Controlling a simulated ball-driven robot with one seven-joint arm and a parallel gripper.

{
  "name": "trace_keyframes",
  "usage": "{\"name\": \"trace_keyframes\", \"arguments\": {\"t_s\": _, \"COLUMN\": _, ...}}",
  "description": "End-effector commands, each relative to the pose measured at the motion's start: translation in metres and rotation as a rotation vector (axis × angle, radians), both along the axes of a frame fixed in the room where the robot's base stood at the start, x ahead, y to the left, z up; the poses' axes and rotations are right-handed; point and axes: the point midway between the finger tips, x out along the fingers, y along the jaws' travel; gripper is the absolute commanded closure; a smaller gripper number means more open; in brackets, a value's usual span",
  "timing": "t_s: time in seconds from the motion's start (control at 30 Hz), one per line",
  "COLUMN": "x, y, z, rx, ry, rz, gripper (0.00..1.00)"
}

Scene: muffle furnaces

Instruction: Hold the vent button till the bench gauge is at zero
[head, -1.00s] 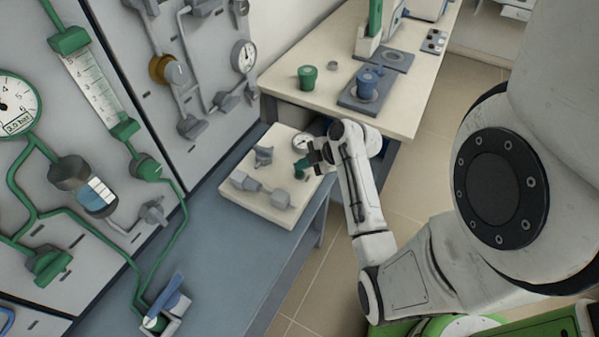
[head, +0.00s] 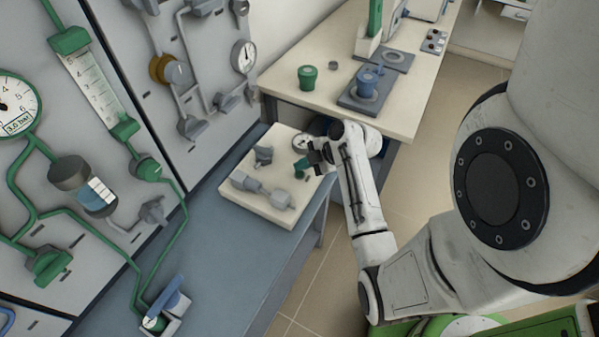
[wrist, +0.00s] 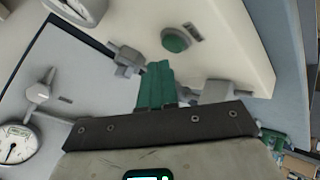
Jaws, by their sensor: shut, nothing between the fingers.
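The cream bench block (head: 245,208) sits on the blue-grey bench with its small round gauge (head: 301,142) at the back corner. In the wrist view the gauge (wrist: 82,8) is cut by the top edge, and I cannot read its needle. The green round button (wrist: 176,40) stands on the block's face beside a small grey plate. My gripper (wrist: 159,68) is shut and empty. Its green fingertips are just below the button in the wrist view, and I see no clear contact. In the head view my gripper (head: 309,163) is over the block's right side and partly hides that area.
Grey valve fittings (head: 262,190) rise from the block close to my fingers. Wall panels with pipes and a large gauge (head: 14,105) stand at the left. A cream table (head: 335,38) with a green cup and a blue pot is behind. Floor is open at the right.

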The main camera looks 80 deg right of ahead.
Motion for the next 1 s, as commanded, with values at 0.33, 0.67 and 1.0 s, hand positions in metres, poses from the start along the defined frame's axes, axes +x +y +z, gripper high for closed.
{"name": "trace_keyframes", "arguments": {"t_s": 0.33, "x": 0.0001, "y": 0.0001, "z": -0.0022, "rx": 0.000, "ry": 0.000, "rz": 0.000, "gripper": 1.00}}
{"name": "trace_keyframes", "arguments": {"t_s": 0.67, "x": -0.0001, "y": 0.0001, "z": -0.0085, "rx": 0.000, "ry": 0.000, "rz": 0.000, "gripper": 1.00}}
{"name": "trace_keyframes", "arguments": {"t_s": 1.0, "x": -0.0002, "y": 0.0001, "z": -0.0092, "rx": 0.000, "ry": 0.000, "rz": 0.000, "gripper": 1.00}}
